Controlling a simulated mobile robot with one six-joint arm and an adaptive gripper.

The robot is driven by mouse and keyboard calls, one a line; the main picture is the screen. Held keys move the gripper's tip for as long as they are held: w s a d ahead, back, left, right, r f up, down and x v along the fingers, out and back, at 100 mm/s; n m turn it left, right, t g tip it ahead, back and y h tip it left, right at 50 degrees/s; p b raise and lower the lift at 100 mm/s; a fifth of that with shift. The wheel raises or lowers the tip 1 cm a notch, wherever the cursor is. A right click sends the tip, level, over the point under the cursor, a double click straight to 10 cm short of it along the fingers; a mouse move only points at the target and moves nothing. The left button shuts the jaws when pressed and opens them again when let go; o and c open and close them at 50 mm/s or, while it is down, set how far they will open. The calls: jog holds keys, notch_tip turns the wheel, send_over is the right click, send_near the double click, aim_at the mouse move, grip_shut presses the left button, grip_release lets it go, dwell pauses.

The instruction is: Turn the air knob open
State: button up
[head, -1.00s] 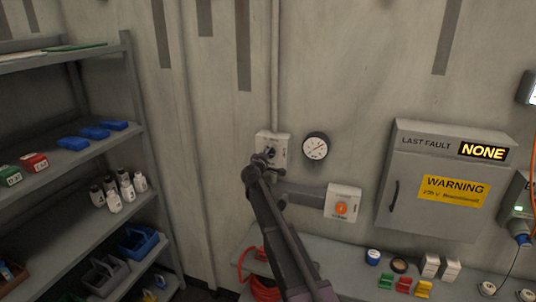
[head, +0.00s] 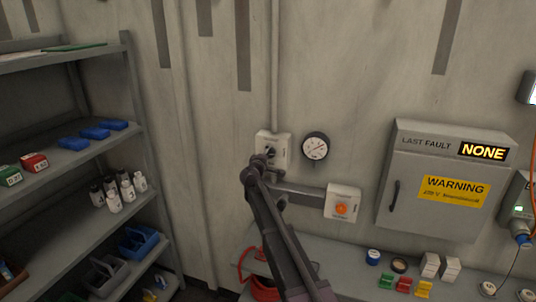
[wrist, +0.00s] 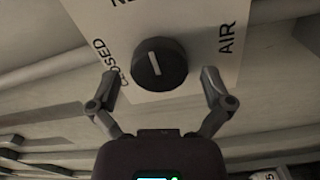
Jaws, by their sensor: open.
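The air knob is a round black dial (wrist: 160,63) on a white plate (wrist: 190,20). A white line on it stands nearly upright in the wrist view, leaning slightly left at its top. "CLOSED" reads at the left of the plate and "AIR" at the right; a top label is cut off. My gripper (wrist: 160,76) is open, one finger on each side of the knob, with a gap to it on both sides. In the head view the knob (head: 270,152) sits on a wall box, partly hidden by my gripper (head: 262,163).
A round gauge (head: 315,147) is right of the knob box. An orange button (head: 341,209) on a white box is lower right. A grey cabinet (head: 432,190) with a warning label hangs further right. Shelves (head: 70,160) stand left. Small parts lie on the bench (head: 335,258) below.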

jog(key=v, duration=1.1)
jog(key=s+d+f+m+g+h+b, duration=0.1)
jog(key=s+d+f+m+g+b, duration=0.3)
jog(key=s+d+f, duration=0.5)
jog(key=s+d+f+m+g+h+b, duration=0.1)
jog(key=s+d+f+m+g+b, duration=0.1)
jog(key=s+d+f+m+g, duration=0.65)
jog(key=s+d+f+g+y+b, duration=0.2)
jog(key=s+f, duration=0.4)
jog(key=s, duration=0.3)
jog(key=s+d+f+g+y+b, duration=0.2)
jog(key=s+f+y, duration=0.3)
jog(key=s, duration=0.5)
jog(key=shift+d+f+g+y+b, duration=0.35)
jog(key=shift+d+f+b, duration=0.2)
jog(key=shift+d, duration=0.3)
jog(key=shift+w+n, duration=0.1)
jog(key=shift+n, duration=0.15)
